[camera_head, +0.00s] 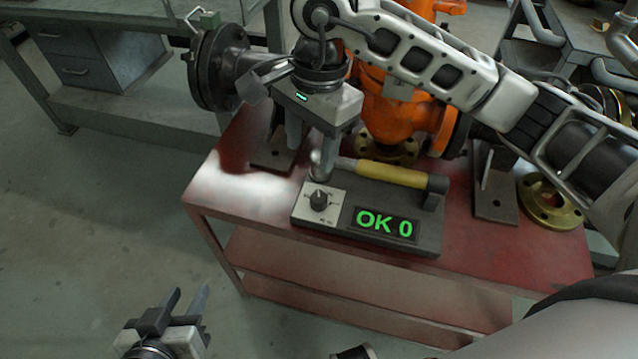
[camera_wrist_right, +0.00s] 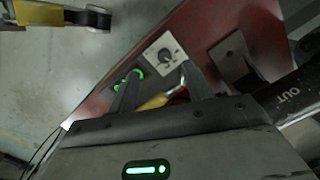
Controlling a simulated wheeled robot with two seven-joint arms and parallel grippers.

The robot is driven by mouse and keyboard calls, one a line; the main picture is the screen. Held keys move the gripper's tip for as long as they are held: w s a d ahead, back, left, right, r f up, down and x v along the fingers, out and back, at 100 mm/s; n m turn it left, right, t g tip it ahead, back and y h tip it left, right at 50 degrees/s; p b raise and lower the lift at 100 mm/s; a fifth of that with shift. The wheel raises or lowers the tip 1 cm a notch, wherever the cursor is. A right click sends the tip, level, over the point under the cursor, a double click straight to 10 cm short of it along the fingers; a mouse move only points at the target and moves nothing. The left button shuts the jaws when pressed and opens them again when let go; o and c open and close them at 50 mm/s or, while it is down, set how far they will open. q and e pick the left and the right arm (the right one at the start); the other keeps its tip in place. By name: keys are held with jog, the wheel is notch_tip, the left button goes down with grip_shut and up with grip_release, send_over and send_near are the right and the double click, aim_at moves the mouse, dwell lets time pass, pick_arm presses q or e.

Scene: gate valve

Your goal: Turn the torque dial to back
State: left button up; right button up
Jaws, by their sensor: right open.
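The torque dial (camera_head: 319,201) is a small black knob on a white plate at the left end of a dark grey box (camera_head: 432,240). In the right wrist view the dial (camera_wrist_right: 167,57) lies just beyond the fingertips; its pointer's direction is too small to tell. My right gripper (camera_head: 311,156) is open and empty, above and behind the dial, apart from it. Its two fingers (camera_wrist_right: 160,72) are spread in the right wrist view. My left gripper (camera_head: 190,290) is open and empty, low at the left over the floor, far from the dial.
The box has a green "OK 0" display (camera_head: 385,225). A yellow-handled tool (camera_head: 392,175) lies along its back. The box stands on a red table (camera_head: 240,190). An orange valve (camera_head: 392,115) and black flange (camera_head: 217,65) stand behind. The table's left front is bare.

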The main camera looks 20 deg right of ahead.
aim_at(319, 197)
jog(key=shift+t+h, duration=0.3)
jog(key=shift+h, duration=0.3)
jog(key=f, duration=0.5)
jog(key=w+d+f, duration=0.1)
jog(key=f, duration=0.9)
jog(key=shift+w+d+f, duration=0.1)
jog(key=shift+w+d, duration=0.15)
jog(key=shift+d, duration=0.15)
jog(key=shift+c, duration=0.3)
jog(key=c, duration=0.9)
